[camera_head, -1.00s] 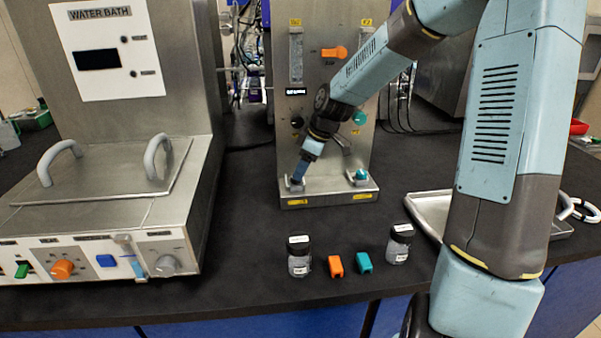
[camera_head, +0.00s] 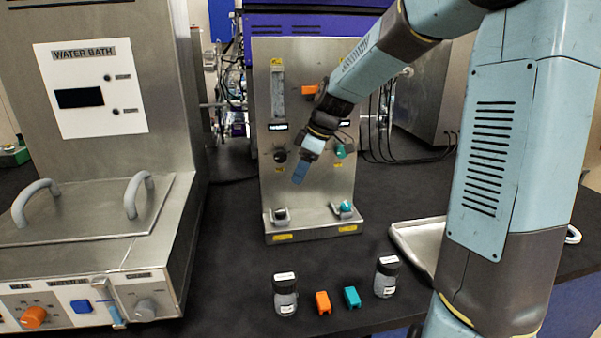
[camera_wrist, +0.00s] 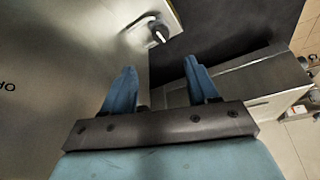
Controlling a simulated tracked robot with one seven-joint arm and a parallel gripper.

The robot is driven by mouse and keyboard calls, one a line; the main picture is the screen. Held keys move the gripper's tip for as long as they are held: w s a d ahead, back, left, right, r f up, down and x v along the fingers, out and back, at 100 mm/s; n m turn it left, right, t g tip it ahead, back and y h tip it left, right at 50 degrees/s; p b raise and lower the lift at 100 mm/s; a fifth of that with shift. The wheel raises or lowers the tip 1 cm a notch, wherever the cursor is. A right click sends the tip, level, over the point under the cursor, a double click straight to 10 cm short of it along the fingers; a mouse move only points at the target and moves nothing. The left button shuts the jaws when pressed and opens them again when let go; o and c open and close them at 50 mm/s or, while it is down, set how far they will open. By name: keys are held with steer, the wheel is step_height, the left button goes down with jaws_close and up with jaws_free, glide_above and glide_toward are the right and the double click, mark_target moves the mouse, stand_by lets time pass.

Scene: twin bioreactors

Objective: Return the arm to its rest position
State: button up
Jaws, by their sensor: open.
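My arm reaches from the right across the head view. My gripper (camera_head: 299,174) hangs in front of the steel bioreactor panel (camera_head: 305,100), above its base ledge and apart from it. In the wrist view my gripper (camera_wrist: 160,88) shows two blue fingers spread apart with nothing between them. In the head view, a dark-capped fitting (camera_head: 280,215) and a teal-capped fitting (camera_head: 345,208) sit on the base ledge.
A water bath (camera_head: 98,100) stands at left. Two dark-lidded jars (camera_head: 285,294) (camera_head: 386,277), an orange clip (camera_head: 323,303) and a teal clip (camera_head: 352,298) stand on the black bench near the front. A metal tray (camera_head: 412,245) lies at right, partly behind my arm.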

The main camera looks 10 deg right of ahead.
steer(key=s+d+r+m+t+h, duration=0.1)
steer(key=s+d+r+m, duration=0.2)
steer(key=s, duration=0.6)
steer(key=s+d+r+m+t+h, duration=0.1)
steer(key=s+d+r+m, duration=0.1)
steer(key=s+m, duration=0.4)
steer(key=s+d+r+m+t+h, duration=0.2)
steer(key=s+d+r+m, duration=0.1)
steer(key=s, duration=1)
steer(key=shift+s+d+r+m, duration=0.35)
steer(key=shift+d+m, duration=0.1)
steer(key=shift+m, duration=0.45)
